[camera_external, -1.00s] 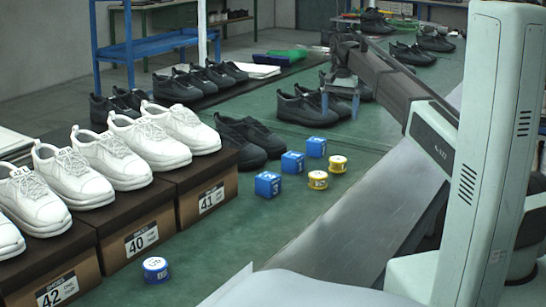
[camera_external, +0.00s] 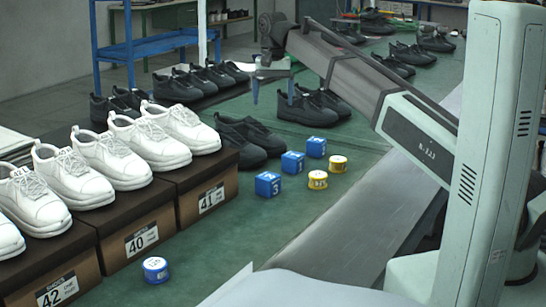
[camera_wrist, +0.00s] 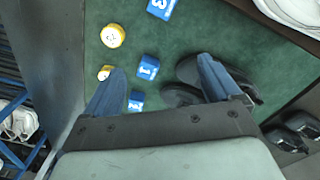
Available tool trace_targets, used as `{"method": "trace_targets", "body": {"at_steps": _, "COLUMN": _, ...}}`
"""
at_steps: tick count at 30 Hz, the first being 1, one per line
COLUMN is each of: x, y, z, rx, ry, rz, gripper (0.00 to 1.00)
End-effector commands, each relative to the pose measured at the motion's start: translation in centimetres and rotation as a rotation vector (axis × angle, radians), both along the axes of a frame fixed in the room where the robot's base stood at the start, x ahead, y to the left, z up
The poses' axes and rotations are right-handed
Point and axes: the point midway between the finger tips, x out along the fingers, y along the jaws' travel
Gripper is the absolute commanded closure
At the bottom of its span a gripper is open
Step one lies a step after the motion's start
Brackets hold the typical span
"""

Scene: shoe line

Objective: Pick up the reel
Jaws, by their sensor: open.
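Several reel-like round pieces lie on the green table. A blue reel with a white top (camera_external: 156,270) lies alone at the front, beside the shoe boxes. Two yellow reels with white tops, a nearer one (camera_external: 317,180) and a farther one (camera_external: 337,164), lie near the table's right edge. The wrist view also shows the nearer yellow reel (camera_wrist: 113,36) and the farther one (camera_wrist: 104,73), partly behind a finger. My gripper (camera_external: 272,92) is open and empty, above the table near the black shoes. Its two fingers (camera_wrist: 161,66) stand wide apart in the wrist view.
Three blue numbered cubes (camera_external: 268,184) stand left of the yellow reels. Black shoes (camera_external: 240,138) stand behind them. White shoes (camera_external: 125,155) stand on brown boxes (camera_external: 140,240) at the left. A grey metal strip (camera_external: 345,222) borders the table. Green table is clear around the blue reel.

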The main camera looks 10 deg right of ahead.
Motion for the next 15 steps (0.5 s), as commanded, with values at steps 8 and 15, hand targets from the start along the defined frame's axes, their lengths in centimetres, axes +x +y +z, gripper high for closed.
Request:
{"method": "trace_targets", "body": {"at_steps": 8, "x": -7.2, "y": 11.3, "z": 0.0, "rx": 0.000, "ry": 0.000, "rz": 0.187, "gripper": 0.10}}
{"method": "trace_targets", "body": {"at_steps": 15, "x": -14.6, "y": 19.6, "z": 0.0, "rx": 0.000, "ry": 0.000, "rz": 0.344, "gripper": 0.10}}
